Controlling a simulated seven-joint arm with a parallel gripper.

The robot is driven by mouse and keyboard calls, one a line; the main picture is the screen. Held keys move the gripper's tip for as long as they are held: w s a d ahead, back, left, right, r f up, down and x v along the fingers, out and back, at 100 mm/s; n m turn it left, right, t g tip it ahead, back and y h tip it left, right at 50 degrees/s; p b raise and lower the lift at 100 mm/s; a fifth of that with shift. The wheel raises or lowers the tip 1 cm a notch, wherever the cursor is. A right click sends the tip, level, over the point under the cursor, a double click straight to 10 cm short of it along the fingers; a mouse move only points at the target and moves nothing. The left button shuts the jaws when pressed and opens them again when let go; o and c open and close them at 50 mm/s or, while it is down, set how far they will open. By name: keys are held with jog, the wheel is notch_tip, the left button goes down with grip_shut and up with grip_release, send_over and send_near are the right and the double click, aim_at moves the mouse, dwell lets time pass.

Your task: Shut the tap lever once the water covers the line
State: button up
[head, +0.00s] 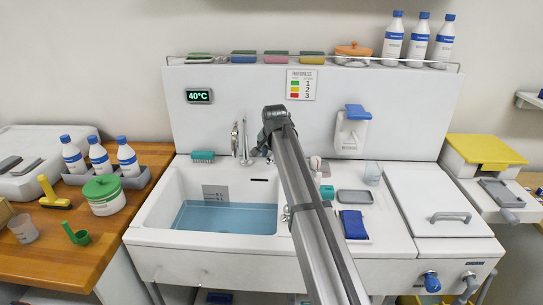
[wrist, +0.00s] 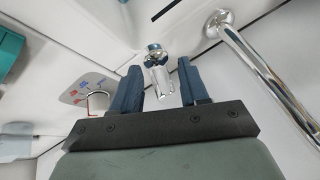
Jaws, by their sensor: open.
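The sink basin (head: 160,208) holds blue water (head: 225,219). A grey marked plate (head: 215,192) is on its back wall, and the water surface lies near its lower edge. The line itself is too small to make out. The chrome tap (head: 245,150) stands behind the basin; its spout (wrist: 262,75) shows at the right in the wrist view. In that view my gripper (wrist: 157,80) is open, with a short chrome lever (wrist: 155,52) between its blue fingers. I cannot tell whether they touch it. My arm hides part of the tap area in the head view.
A teal brush (head: 203,157) lies on the back ledge left of the tap. Right of the basin are a blue cloth (head: 353,224), a grey dish (head: 354,197) and a clear cup (head: 373,174). A wall display (head: 199,96) reads 40°C.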

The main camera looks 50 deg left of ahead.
jog(key=v, duration=1.3)
jog(key=shift+s, duration=0.15)
jog(key=shift+d+r, duration=0.1)
jog(key=shift+d, duration=0.1)
